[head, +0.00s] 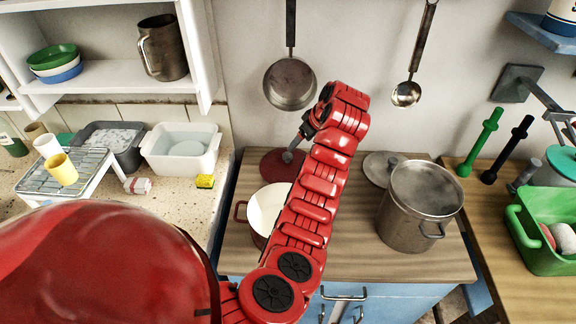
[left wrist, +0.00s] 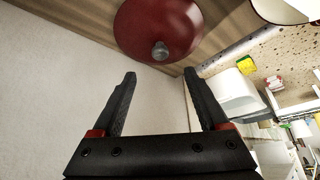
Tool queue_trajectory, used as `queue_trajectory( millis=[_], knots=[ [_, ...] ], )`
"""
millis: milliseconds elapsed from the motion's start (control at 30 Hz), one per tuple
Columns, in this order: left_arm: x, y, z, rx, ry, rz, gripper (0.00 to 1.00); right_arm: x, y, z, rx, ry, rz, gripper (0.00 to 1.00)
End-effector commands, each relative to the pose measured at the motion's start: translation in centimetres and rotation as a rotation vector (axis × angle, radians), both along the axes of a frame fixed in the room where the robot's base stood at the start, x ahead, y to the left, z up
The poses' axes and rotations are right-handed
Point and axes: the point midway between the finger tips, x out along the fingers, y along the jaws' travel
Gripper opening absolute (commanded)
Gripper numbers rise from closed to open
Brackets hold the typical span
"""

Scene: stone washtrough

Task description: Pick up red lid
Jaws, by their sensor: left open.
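The red lid (head: 272,166) lies on the wooden counter (head: 245,235) behind a red pot with a white inside (head: 268,205). It also shows in the left wrist view (left wrist: 140,28), with its grey knob (left wrist: 160,50) facing the camera. My left gripper (head: 292,148) is open and empty, close to the lid in the head view. In the left wrist view its two black fingers (left wrist: 159,76) point toward the lid, which lies beyond the fingertips, with the knob roughly between them. My red arm hides part of the pot and the lid's right side. My right gripper is not in view.
A steel pot (head: 412,215) and a grey lid (head: 380,168) stand to the right of my arm. A pan (head: 290,83) and a ladle (head: 406,94) hang on the wall behind. A white basin (head: 182,150) and yellow sponge (head: 205,181) are at left.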

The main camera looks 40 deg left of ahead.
Motion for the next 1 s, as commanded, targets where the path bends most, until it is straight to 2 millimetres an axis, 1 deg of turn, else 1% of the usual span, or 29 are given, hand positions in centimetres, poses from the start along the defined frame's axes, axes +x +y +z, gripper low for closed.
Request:
queue_trajectory(
  millis=[33, 167, 200, 300, 467, 567, 733, 833, 1000],
  knots=[
    [0.0, 0.5, -0.8, -0.002, 0.000, 0.003, 0.77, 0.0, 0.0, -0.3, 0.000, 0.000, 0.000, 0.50],
    [0.1, 1.7, -2.9, -0.002, 0.005, 0.004, 0.77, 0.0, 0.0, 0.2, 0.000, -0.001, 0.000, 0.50],
    [0.3, 1.9, -3.4, -0.001, 0.007, 0.003, 0.77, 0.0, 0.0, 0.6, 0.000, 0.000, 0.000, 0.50],
    [0.4, 2.5, -4.4, -0.002, 0.005, 0.002, 0.77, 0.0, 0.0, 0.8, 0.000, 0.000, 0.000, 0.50],
    [0.5, 2.8, -4.9, -0.001, 0.003, 0.002, 0.77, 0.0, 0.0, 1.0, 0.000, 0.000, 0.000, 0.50],
    [0.7, 3.4, -5.4, 0.000, 0.001, 0.002, 0.77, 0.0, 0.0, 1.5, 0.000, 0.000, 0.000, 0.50],
    [0.9, 4.6, -7.0, -0.002, 0.004, 0.002, 0.77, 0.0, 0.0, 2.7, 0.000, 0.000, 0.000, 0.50],
    [1.1, 5.1, -8.3, -0.002, 0.004, 0.003, 0.77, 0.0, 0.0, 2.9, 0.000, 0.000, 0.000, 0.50],
    [1.2, 5.5, -9.1, -0.002, 0.001, 0.001, 0.77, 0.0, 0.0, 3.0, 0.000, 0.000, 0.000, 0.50]
  ],
)
